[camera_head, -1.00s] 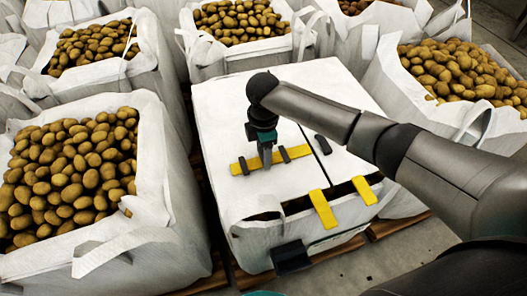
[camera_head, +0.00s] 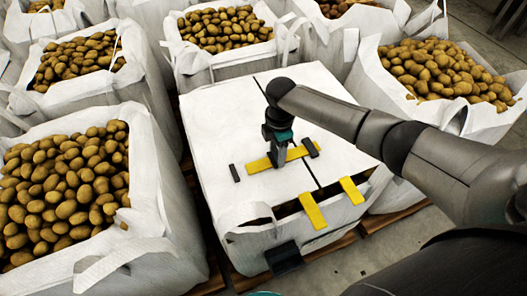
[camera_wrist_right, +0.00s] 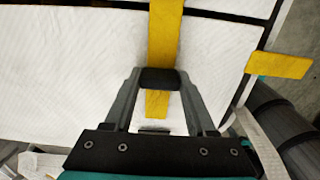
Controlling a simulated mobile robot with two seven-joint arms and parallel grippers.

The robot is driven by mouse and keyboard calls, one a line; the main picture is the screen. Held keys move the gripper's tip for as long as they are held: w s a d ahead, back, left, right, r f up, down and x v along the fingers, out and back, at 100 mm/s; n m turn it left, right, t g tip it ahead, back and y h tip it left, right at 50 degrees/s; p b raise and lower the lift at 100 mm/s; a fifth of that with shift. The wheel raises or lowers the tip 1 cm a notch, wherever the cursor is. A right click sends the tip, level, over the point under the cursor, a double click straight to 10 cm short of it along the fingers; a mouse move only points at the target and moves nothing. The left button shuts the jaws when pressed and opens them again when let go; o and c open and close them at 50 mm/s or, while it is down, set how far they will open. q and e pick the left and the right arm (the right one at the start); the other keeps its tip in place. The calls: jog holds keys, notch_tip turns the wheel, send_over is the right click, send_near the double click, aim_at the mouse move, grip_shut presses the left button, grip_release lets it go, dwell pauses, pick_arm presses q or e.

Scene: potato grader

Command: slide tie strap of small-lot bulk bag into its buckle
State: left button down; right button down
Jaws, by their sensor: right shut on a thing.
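The yellow tie strap (camera_head: 262,162) lies on the white top of the small-lot bulk bag (camera_head: 215,115). My right gripper (camera_head: 278,163) points down and is shut on the strap near its left part. In the right wrist view, the fingers (camera_wrist_right: 159,82) stand either side of the strap, with a dark piece across it between them. The strap's right end reaches the dark buckle (camera_head: 311,149) beyond the seam; I cannot tell how far it is through. A dark loop (camera_head: 235,173) sits left of the strap's free left end. My left gripper is not in view.
Two more yellow straps (camera_head: 312,212) hang over the bag's front edge, with a dark block (camera_head: 284,258) below. Open bags full of potatoes (camera_head: 65,195) stand close on the left, behind and right (camera_head: 440,70). The bag's left top is clear.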

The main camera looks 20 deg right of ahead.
jog(key=shift+d, duration=0.25)
jog(key=shift+c, duration=1)
grip_release()
notch_tip(320, 180, up, 15)
jog(key=p, duration=0.3)
jog(key=shift+r, duration=0.15)
